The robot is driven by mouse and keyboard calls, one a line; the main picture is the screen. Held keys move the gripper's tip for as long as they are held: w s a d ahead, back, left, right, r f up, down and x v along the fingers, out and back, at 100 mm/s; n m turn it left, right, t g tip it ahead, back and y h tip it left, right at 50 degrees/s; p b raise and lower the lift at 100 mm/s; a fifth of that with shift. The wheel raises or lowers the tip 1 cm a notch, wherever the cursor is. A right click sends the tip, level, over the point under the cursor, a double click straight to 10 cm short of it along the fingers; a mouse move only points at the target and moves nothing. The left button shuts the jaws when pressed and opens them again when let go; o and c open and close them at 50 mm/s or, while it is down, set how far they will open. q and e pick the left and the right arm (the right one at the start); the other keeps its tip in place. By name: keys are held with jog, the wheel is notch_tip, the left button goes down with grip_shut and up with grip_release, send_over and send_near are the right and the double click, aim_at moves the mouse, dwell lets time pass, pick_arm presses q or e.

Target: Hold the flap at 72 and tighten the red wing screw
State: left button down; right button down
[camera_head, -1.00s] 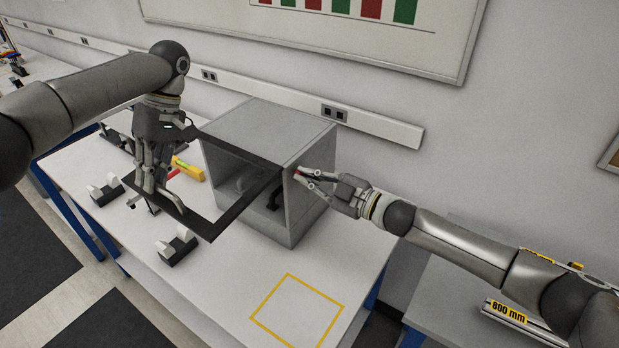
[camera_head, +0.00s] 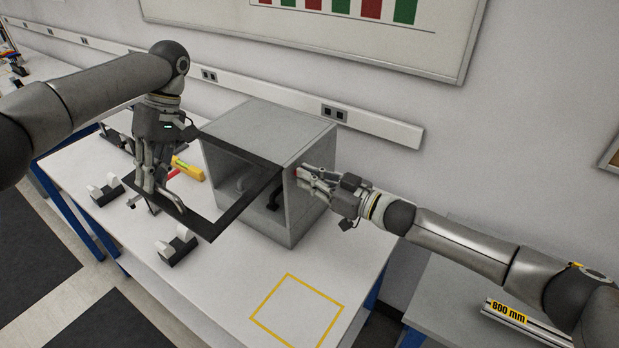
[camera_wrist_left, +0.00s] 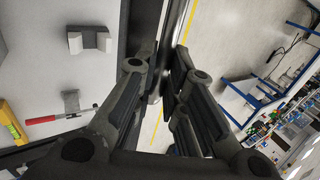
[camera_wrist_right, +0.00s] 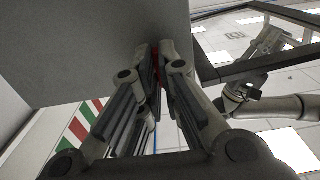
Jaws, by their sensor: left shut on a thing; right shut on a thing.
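The flap (camera_head: 211,230) is a dark frame with an open middle, raised and sticking out from the front of the grey box (camera_head: 262,122). The red wing screw (camera_head: 297,172) is on the right side of the box and mostly hidden by fingers. My right gripper (camera_head: 302,177) is shut on it; a sliver of red screw (camera_wrist_right: 156,65) shows between the fingers in the right wrist view. No angle scale is readable.
White-and-dark holders (camera_head: 177,246) stand on the white table (camera_head: 235,290), with another holder (camera_head: 105,190) further left. A yellow level (camera_head: 188,170) and a red-handled tool (camera_wrist_left: 45,119) lie behind the flap. The yellow-outlined square (camera_head: 298,310) is empty.

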pick_arm(q)
jog(key=shift+a, duration=0.1)
dwell(0.4)
pick_arm(e)
jog(key=c, duration=1.6)
grip_release()
jog(key=shift+c, duration=0.2)
jog(key=shift+d, duration=0.1)
jog(key=v, duration=1.2)
pick_arm(q)
jog(key=c, duration=1.4)
grip_release()
